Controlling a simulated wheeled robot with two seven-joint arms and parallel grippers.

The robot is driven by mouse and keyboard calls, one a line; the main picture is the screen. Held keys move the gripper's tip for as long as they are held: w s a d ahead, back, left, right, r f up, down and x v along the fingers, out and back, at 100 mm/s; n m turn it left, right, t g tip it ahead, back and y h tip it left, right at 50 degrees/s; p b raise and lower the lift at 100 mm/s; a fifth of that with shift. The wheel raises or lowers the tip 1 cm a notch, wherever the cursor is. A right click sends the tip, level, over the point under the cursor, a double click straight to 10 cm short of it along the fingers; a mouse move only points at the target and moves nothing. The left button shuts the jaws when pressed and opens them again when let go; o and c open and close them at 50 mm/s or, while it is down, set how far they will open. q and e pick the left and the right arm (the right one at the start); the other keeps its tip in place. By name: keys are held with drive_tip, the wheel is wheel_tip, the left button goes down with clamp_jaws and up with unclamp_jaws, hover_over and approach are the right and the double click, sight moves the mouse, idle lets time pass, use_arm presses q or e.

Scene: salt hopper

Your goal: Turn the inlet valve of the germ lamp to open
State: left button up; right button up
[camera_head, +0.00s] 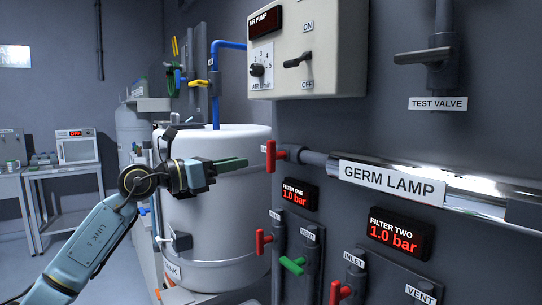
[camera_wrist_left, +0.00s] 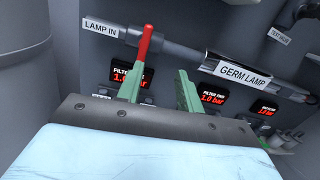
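The germ lamp (camera_head: 390,182) is a metal tube on the grey wall, and its label also shows in the left wrist view (camera_wrist_left: 243,76). Its inlet valve has a red handle (camera_head: 270,157) at the left end of the pipe, standing upright, crosswise to the pipe. My left gripper (camera_head: 243,162) points at this handle from the left, with a small gap in the head view. In the left wrist view, the green fingers (camera_wrist_left: 160,72) are apart, and the red handle (camera_wrist_left: 146,45) lines up with the left finger; contact cannot be told. My right gripper is out of view.
A white tank (camera_head: 225,215) stands behind my left arm. Below the lamp are filter valves with a red handle (camera_head: 262,241), a green handle (camera_head: 291,265) and another red handle (camera_head: 337,292). The air pump box (camera_head: 305,50) hangs above. A test valve (camera_head: 428,57) is at upper right.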

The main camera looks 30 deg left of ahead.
sight(267, 153)
use_arm(q)
drive_tip(key=shift+y, duration=0.8)
drive_tip(key=p+x, duration=0.1)
drive_tip(key=x, duration=0.2)
drive_tip(key=a+p+x, duration=0.1)
drive_tip(key=x, duration=0.3)
drive_tip(key=a+p+x, duration=0.1)
drive_tip(key=p+x, duration=0.1)
drive_tip(key=x, duration=0.2)
drive_tip(key=shift+w+d+r, duration=0.1)
drive_tip(key=shift+w+r, duration=0.2)
drive_tip(key=shift+w, duration=0.2)
drive_tip(key=shift+w+d+f, duration=0.1)
drive_tip(key=shift+w+d, duration=0.1)
drive_tip(key=shift+w, duration=0.25)
clamp_jaws()
